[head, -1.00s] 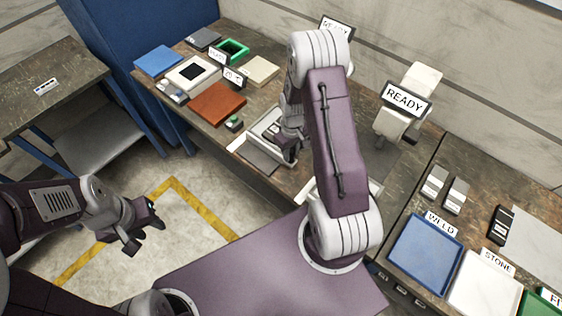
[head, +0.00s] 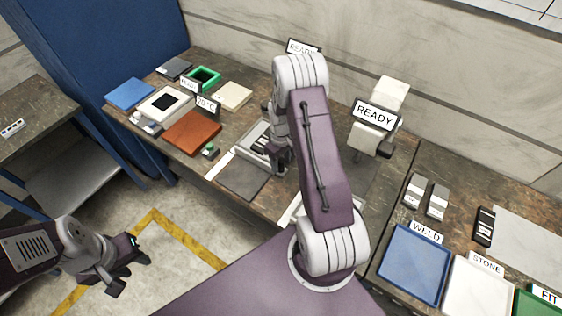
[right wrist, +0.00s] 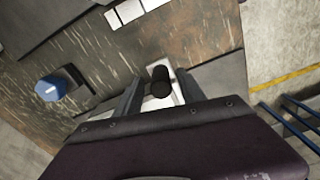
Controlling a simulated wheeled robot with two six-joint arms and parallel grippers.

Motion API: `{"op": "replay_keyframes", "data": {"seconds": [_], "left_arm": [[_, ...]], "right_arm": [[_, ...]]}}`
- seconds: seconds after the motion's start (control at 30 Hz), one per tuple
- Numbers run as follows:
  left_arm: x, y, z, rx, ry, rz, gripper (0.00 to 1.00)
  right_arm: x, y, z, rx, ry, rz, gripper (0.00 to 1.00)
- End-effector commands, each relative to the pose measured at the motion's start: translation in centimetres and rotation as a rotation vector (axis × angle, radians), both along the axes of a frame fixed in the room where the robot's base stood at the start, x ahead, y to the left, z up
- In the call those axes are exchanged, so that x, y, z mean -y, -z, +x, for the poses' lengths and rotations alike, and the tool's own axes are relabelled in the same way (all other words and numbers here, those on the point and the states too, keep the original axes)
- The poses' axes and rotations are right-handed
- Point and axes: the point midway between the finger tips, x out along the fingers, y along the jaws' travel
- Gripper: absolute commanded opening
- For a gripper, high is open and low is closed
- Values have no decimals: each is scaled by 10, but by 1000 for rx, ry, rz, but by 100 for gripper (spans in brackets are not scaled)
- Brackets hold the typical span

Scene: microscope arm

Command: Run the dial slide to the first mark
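The dial slide seems to be the pale fixture (head: 252,143) on the bench, partly hidden by my right arm in the head view. In the right wrist view a black cylindrical knob (right wrist: 160,82) stands on a pale metal piece (right wrist: 162,101). My right gripper (right wrist: 160,84) has one finger on each side of this knob, with gaps visible, so it looks open; I cannot tell any contact. In the head view the right gripper (head: 279,168) is low beside the fixture. The marks cannot be made out. My left gripper (head: 128,272) is open and empty over the floor.
A dark flat plate (head: 243,175) lies in front of the fixture. A red-brown block (head: 192,133) and a small green-topped box (head: 210,150) are to its left. A READY sign (head: 375,115) stands to the right. The wrist view shows a blue knob (right wrist: 50,88).

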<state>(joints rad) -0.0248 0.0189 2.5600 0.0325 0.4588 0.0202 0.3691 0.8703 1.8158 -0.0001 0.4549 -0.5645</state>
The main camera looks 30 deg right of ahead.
Motion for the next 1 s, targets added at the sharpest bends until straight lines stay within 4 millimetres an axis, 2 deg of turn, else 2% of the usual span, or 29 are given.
{"op": "replay_keyframes", "data": {"seconds": [0.17, 0.4, 0.53, 0.67, 1.0], "left_arm": [[0, 3, 0, 0, 0, 0, 36], [0, 11, 0, 0, 0, 0, 36], [0, 12, 0, 0, 0, 0, 36], [0, 13, 0, 0, 0, 0, 36], [0, 12, 0, 0, 0, 0, 36]], "right_arm": [[0, -10, 1, 3, 0, -1, 47], [1, -63, 1, 6, 0, -2, 47], [1, -82, 0, 3, 0, 0, 47], [1, -90, 0, 1, 0, 0, 47], [1, -90, -1, 0, 0, 1, 47]]}}
